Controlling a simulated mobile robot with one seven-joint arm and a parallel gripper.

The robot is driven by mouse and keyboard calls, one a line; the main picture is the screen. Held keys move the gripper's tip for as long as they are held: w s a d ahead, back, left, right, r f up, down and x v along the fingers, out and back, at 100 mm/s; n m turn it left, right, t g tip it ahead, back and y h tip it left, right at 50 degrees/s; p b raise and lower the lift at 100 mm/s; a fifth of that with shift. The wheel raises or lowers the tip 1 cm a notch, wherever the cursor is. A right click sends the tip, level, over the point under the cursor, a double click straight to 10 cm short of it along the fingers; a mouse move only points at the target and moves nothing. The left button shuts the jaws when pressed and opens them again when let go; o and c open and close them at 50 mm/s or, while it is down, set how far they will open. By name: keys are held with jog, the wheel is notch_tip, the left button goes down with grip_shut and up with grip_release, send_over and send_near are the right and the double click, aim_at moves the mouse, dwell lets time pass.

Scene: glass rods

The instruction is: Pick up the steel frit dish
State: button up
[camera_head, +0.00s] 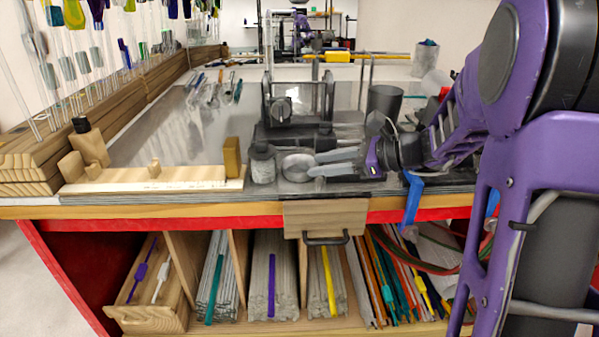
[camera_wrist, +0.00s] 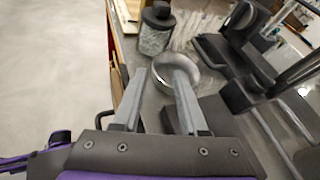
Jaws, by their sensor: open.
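The steel frit dish (camera_head: 298,166) is a small round shiny bowl standing on the grey bench top near its front edge. My gripper (camera_head: 315,164) is open and empty, coming from the right at the dish's right side. In the wrist view my gripper (camera_wrist: 159,64) has the dish (camera_wrist: 160,77) at its fingertips. The right finger crosses over the bowl and hides part of it. The left finger is outside its left side, so the near rim appears to lie between them. I cannot tell whether either finger touches it.
A glass jar with a dark lid (camera_head: 262,163) stands just left of the dish, and it also shows in the wrist view (camera_wrist: 155,36). A dark machine (camera_head: 283,110) stands behind. A wooden strip with blocks (camera_head: 150,180) lies left.

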aim_at(288, 172)
jog(key=x, duration=0.6)
jog(key=shift+s+a+f+b, duration=0.2)
jog(key=shift+a+f+b, duration=0.1)
jog(key=shift+f, duration=0.1)
jog(key=shift+d, duration=0.1)
grip_shut()
jog(key=shift+r, duration=0.1)
dwell(0.9)
